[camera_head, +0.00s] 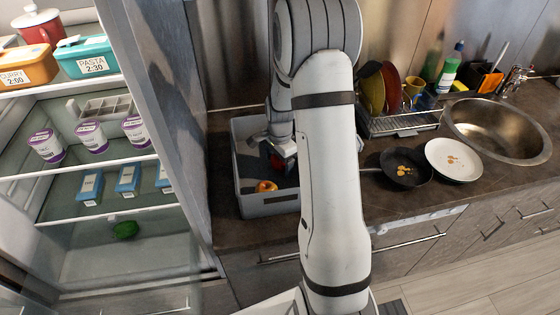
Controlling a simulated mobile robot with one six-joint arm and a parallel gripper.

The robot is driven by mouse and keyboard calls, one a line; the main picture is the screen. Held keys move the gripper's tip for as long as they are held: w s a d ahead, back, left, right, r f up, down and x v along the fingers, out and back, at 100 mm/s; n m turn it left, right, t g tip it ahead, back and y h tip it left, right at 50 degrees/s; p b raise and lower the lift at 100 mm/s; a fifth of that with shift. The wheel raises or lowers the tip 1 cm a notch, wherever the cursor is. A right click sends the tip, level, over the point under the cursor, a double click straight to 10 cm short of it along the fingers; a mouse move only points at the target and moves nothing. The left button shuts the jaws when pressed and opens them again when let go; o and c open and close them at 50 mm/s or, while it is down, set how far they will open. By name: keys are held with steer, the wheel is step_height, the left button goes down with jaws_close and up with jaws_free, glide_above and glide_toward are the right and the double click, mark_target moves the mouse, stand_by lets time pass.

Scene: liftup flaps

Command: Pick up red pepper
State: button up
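My gripper (281,147) points down into a grey crate (268,208) on the dark counter. A small red patch (277,162), perhaps the red pepper, shows right at the fingertips. My own arm hides part of it, and I cannot tell whether the fingers are closed on it or only beside it. An orange-red round item (266,186) lies on the crate floor, nearer the front and apart from the gripper.
Right of my arm are a dish rack (400,123), a dark pan (405,168), a white plate (453,160) and a sink (497,130).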

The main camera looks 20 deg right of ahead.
steer(key=c, duration=1.1)
steer(key=shift+o, duration=0.2)
